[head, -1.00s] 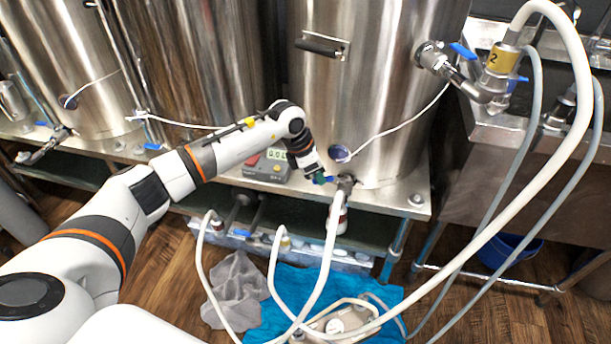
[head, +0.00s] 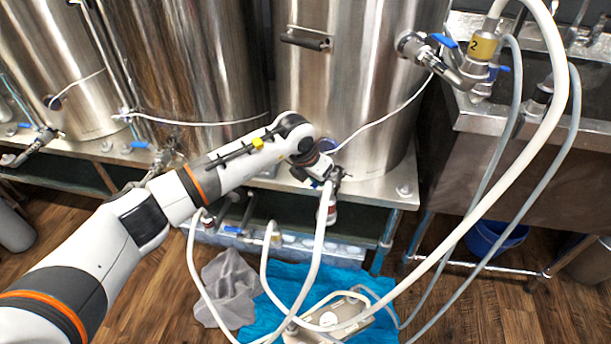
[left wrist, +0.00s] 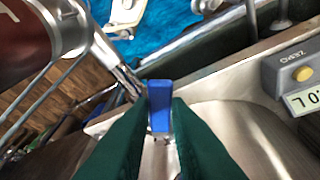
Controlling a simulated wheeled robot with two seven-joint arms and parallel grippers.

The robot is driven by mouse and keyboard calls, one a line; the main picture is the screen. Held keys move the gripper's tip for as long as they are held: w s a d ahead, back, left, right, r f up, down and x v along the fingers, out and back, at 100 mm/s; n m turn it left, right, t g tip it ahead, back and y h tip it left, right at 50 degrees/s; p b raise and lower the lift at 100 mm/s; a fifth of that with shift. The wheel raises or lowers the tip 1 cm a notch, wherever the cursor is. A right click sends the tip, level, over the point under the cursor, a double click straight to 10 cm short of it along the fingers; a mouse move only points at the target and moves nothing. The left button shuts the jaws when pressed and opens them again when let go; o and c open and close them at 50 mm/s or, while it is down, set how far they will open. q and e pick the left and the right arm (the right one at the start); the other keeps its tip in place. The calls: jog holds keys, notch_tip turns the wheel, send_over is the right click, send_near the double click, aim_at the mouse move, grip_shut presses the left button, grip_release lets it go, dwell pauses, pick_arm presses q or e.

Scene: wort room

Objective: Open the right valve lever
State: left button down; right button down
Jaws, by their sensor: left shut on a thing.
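The right valve lever is a blue handle (left wrist: 160,100) in the left wrist view, standing between the two green fingers of my left gripper (left wrist: 159,118). The fingers are shut on it. In the head view my left gripper (head: 318,178) is at the valve (head: 338,174) low on the right steel kettle (head: 345,80). The wrist largely hides the lever there. A white hose (head: 318,240) hangs below the valve. My right gripper is in neither view.
A grey scale with a display (left wrist: 295,85) sits on the steel stand near the gripper. Another valve with a blue lever (head: 444,40) is higher on the kettle's right.

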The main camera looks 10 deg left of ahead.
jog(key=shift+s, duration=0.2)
pick_arm(q)
jog(key=c, duration=1.4)
grip_release()
jog(key=shift+o, duration=0.2)
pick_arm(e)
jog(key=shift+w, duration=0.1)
pick_arm(q)
jog(key=shift+r, duration=0.15)
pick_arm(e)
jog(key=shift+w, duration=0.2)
